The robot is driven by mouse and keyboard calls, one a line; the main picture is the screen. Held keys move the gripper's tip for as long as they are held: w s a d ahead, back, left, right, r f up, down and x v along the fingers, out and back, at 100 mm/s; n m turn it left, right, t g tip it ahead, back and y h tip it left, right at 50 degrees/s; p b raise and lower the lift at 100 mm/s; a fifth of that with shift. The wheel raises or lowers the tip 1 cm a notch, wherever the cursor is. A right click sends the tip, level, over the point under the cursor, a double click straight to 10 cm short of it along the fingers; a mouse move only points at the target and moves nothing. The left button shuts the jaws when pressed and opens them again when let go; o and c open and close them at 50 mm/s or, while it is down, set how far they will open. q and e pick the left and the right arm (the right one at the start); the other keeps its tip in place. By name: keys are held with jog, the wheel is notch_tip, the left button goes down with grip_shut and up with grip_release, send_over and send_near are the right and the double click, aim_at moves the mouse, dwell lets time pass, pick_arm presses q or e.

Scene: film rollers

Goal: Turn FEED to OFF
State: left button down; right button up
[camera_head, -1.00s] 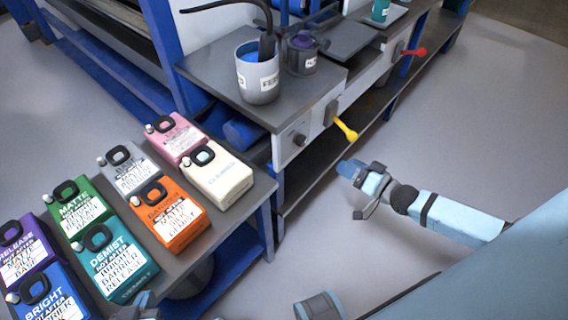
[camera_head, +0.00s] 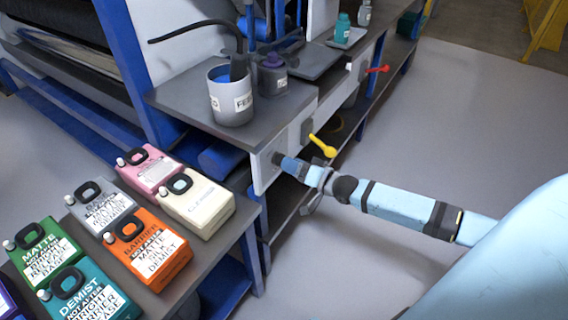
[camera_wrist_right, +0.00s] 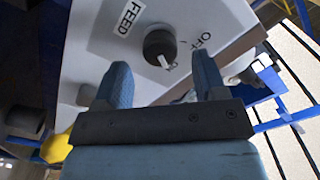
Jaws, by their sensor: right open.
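The FEED knob (camera_wrist_right: 160,45) is a dark round dial with a white pointer mark on a pale panel (camera_wrist_right: 95,50). In the right wrist view, the FEED label (camera_wrist_right: 130,17) is at its upper left and the OFF label (camera_wrist_right: 203,41) at its right. The white mark points to the lower right, not at the OFF lettering. My right gripper (camera_wrist_right: 162,75) is open, its two fingers below and to either side of the knob, apparently not gripping it. In the head view my right gripper (camera_head: 285,163) is close to the panel front, largely covering the knob. My left gripper is out of view.
A yellow lever (camera_head: 323,146) sticks out just right of the knob, and a red lever (camera_head: 378,69) farther back. A grey pot (camera_head: 230,105) stands on the bench above. Several labelled jugs, including an orange one (camera_head: 147,250), stand on the left table.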

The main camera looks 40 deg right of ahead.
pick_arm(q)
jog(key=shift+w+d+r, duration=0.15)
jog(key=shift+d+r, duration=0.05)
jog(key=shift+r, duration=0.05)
pick_arm(e)
jog(key=x, duration=0.3)
jog(key=shift+w, duration=0.1)
jog(key=c, duration=0.9)
